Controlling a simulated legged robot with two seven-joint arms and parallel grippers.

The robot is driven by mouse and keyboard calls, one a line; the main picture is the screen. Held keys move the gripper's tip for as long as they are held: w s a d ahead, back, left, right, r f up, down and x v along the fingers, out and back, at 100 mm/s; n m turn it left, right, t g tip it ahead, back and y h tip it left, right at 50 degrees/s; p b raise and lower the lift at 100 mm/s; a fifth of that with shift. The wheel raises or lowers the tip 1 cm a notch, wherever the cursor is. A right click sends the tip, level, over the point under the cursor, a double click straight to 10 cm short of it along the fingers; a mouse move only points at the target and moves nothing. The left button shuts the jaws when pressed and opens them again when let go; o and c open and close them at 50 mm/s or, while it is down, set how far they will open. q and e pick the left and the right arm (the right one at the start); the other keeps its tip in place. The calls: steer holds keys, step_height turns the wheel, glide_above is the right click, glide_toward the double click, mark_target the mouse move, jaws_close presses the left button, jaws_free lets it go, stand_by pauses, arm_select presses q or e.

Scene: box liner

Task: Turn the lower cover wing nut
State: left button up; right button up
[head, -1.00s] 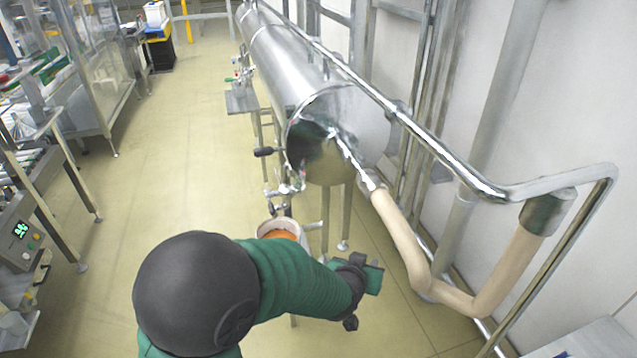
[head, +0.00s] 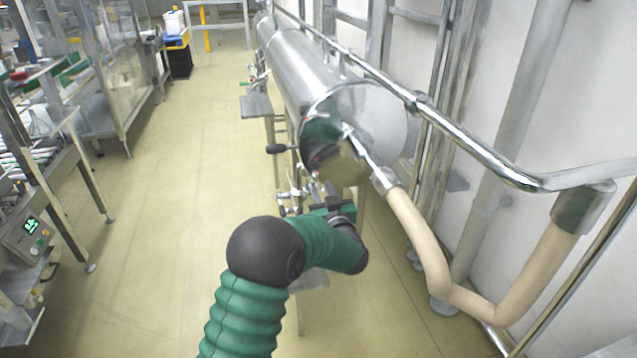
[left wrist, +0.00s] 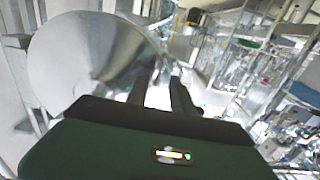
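The steel cylinder's round end cover (head: 384,120) faces me in the head view, shiny and reflective. It also shows large at the left of the left wrist view (left wrist: 75,55). I cannot make out the lower wing nut; the gripper covers part of the area below the cover. Small metal fittings (head: 290,195) show at the lower left below the cover. My left gripper (head: 318,207) is just below the cover's lower edge. In the left wrist view its two dark fingers (left wrist: 162,88) stand apart with nothing clearly between them. My right gripper is out of view.
A black-knobbed handle (head: 276,149) sticks out left of the cylinder. A beige hose (head: 425,245) and a steel rail (head: 470,140) run along the right by the wall. A bench with a control box (head: 30,235) stands at the left. The floor (head: 165,220) between is clear.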

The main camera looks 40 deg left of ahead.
mark_target(318, 181)
arm_select(q)
steer(key=x, duration=0.4)
jaws_close()
